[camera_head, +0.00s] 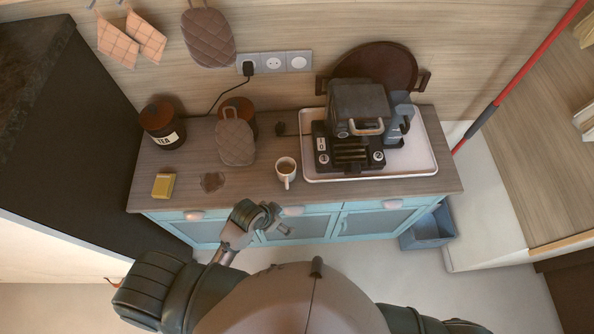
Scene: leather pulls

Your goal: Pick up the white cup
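The white cup (286,175) stands upright near the front edge of the wooden countertop, left of the white tray. Its inside looks brown, and its handle points toward me. My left gripper (280,218) is in front of the cabinet's front edge, nearer to me than the cup and slightly to its left. Its fingers are spread apart with nothing between them, and it does not touch the cup. My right gripper is not in view.
A black coffee machine (358,120) stands on the white tray (425,165) right of the cup. A quilted mitt (235,142), a tea jar (162,124) and a yellow box (163,186) are to the left.

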